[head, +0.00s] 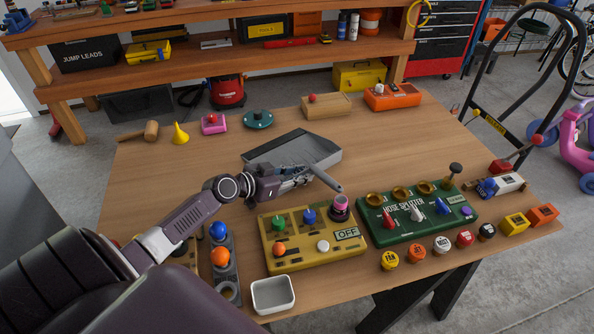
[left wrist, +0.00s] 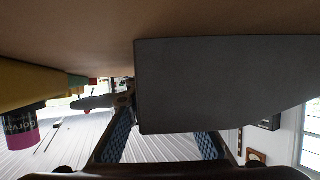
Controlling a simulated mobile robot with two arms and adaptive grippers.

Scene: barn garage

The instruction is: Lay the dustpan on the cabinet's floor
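The grey dustpan (head: 322,150) lies on the wooden workbench, with its pan toward the back and its handle (head: 326,179) pointing to the front right. My left gripper (head: 304,176) is at the dustpan, close to where the handle meets the pan, and hides part of it. In the left wrist view the pan (left wrist: 220,80) fills the right half and the handle (left wrist: 92,102) sticks out to the left. The two blue-padded fingers stand wide apart there. No cabinet can be clearly made out. My right gripper is not in view.
A yellow control box (head: 290,257) and a green hose splitter box (head: 415,228) stand in front of the dustpan. A white tray (head: 272,308) is at the front edge. A mallet (head: 151,130) and yellow funnel (head: 179,133) lie at the back left.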

